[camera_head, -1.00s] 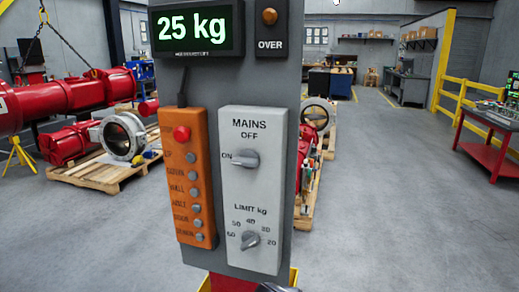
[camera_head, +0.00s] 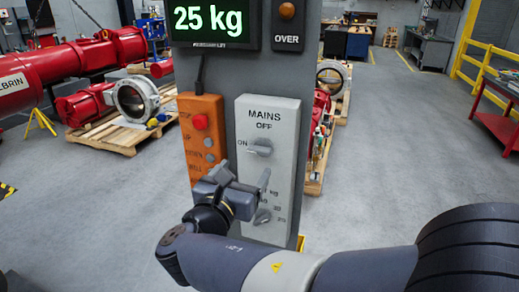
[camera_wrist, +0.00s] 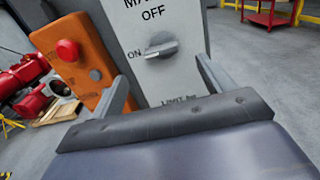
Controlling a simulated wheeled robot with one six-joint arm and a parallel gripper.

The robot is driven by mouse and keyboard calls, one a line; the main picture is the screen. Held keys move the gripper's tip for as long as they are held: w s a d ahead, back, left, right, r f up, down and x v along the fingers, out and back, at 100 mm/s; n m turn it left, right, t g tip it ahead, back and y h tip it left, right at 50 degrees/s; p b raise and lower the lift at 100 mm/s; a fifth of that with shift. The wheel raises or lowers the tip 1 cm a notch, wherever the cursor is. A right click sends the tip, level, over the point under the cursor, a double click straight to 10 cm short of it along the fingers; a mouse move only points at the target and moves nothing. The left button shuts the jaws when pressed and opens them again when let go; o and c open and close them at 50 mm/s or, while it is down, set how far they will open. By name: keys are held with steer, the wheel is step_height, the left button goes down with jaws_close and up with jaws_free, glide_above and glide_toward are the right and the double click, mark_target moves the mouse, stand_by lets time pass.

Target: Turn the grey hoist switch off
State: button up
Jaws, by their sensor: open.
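The grey MAINS switch (camera_head: 261,147) is a round knob on the upper part of a light grey box (camera_head: 285,118). Its pointer lies level, towards the ON mark at its left; OFF is printed above it. It also shows in the wrist view (camera_wrist: 161,49). My gripper (camera_head: 244,173) is just below the switch in the head view, in front of the box, and covers part of the lower LIMIT dial (camera_head: 262,216). In the wrist view my gripper (camera_wrist: 163,80) has its two fingers wide apart, with the switch beyond and between them. It holds nothing.
An orange push-button pendant (camera_head: 200,120) with a red button hangs left of the box, close to my gripper. A display (camera_head: 214,22) reading 25 kg and an OVER lamp (camera_head: 287,11) are above. Red actuators and pallets stand behind at left; open floor lies right.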

mark_target(258, 152)
steer(key=p+x, duration=0.2)
steer(key=x, duration=0.6)
steer(key=shift+w+d+f, duration=0.1)
steer(key=shift+w+d, duration=0.05)
steer(key=shift+w, duration=0.25)
steer(key=c, duration=1)
